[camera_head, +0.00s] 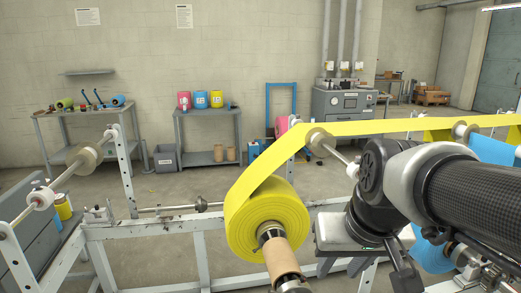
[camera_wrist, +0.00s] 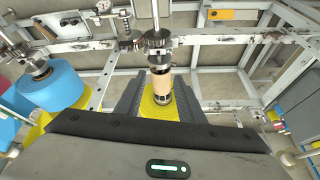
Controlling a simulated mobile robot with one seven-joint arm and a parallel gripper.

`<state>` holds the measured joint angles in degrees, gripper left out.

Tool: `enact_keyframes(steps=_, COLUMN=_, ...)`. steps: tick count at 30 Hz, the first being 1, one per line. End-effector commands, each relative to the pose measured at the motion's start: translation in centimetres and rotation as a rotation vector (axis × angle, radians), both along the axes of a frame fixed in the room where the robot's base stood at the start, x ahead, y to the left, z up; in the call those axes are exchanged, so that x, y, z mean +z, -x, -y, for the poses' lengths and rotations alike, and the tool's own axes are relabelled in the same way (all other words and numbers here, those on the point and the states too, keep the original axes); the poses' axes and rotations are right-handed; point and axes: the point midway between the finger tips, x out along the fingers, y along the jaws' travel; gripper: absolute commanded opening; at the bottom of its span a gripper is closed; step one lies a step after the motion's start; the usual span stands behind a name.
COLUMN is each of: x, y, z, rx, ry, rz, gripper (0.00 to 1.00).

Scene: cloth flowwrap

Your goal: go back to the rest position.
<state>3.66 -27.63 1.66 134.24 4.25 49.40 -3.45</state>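My gripper (camera_wrist: 161,98) shows in the wrist view with its two dark fingers spread apart and nothing held between them. In the head view my gripper (camera_head: 388,268) hangs at the lower right, to the right of the yellow roll (camera_head: 262,222) and apart from it. The roll sits on a spindle with a tan core (camera_head: 281,258) sticking out toward the camera. A yellow web (camera_head: 370,127) runs up from the roll over a roller and off to the right. In the wrist view the roll (camera_wrist: 160,106) shows beyond and between the fingers, partly hidden.
White machine frame rails (camera_head: 155,226) run across the front. A blue roll (camera_wrist: 48,92) is at the left in the wrist view. An empty spindle (camera_head: 62,182) stands at the far left. Behind are a workbench (camera_head: 85,117), a shelf table with colored tubs (camera_head: 208,112) and a grey cabinet (camera_head: 345,103).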

Motion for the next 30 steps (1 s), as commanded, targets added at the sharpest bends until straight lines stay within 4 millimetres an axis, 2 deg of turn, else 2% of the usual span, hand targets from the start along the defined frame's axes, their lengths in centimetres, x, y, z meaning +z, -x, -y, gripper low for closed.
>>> enact_keyframes(steps=3, x=0.3, y=2.7, z=0.0, rx=0.004, ry=0.016, rz=0.034, gripper=0.35)
enact_keyframes(steps=9, x=-0.1, y=6.4, z=0.3, rx=0.005, ry=0.033, rz=0.075, gripper=0.35)
enact_keyframes(steps=12, x=2.9, y=6.4, z=0.3, rx=0.002, ry=0.034, rz=0.071, gripper=0.35)
enact_keyframes(steps=20, x=8.9, y=6.3, z=0.3, rx=0.003, ry=0.033, rz=0.071, gripper=0.35)
enact_keyframes(steps=24, x=12.9, y=6.3, z=0.3, rx=0.003, ry=0.033, rz=0.071, gripper=0.35)
enact_keyframes(steps=27, x=15.0, y=6.3, z=0.3, rx=0.003, ry=0.033, rz=0.071, gripper=0.35)
enact_keyframes(steps=30, x=15.9, y=6.3, z=0.3, rx=0.003, ry=0.033, rz=0.071, gripper=0.35)
